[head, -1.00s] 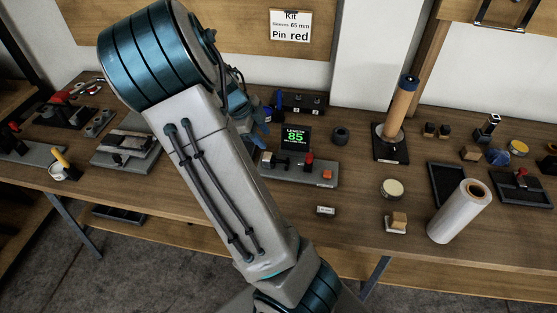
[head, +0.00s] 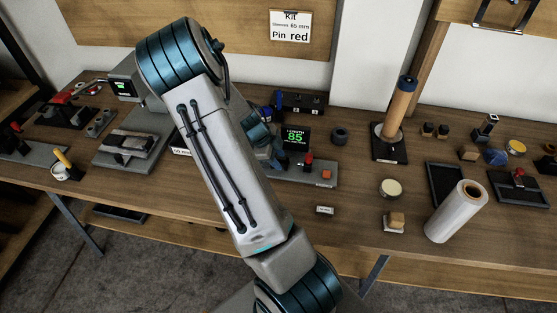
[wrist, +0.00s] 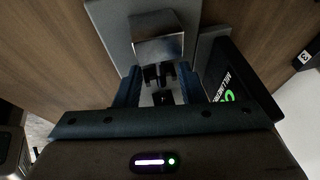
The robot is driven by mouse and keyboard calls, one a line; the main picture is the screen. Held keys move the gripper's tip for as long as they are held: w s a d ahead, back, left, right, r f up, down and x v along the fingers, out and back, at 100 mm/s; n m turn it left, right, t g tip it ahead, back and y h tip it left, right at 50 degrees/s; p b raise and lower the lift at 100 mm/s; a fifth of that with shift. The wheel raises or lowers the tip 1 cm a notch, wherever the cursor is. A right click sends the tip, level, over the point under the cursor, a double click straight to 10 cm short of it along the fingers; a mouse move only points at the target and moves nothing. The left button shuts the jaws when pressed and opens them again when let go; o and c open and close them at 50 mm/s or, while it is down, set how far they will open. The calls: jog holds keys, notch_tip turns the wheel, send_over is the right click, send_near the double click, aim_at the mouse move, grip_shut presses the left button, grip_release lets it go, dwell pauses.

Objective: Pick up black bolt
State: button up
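In the wrist view, my gripper (wrist: 158,86) has its two blue fingers apart, one on each side of a small dark shape (wrist: 160,74). This shape may be the black bolt, but it is too dark and small to be sure. It appears to be at a grey metal fixture, and I cannot tell whether a finger touches it. In the head view, my arm covers the left part of the grey fixture (head: 325,175) beside the length display, and my fingertips are hidden.
The length display (head: 295,137) reads 85 and stands close beside my gripper; its dark side also shows in the wrist view (wrist: 237,80).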

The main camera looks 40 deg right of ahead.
grip_shut()
jog(key=shift+r, duration=0.1)
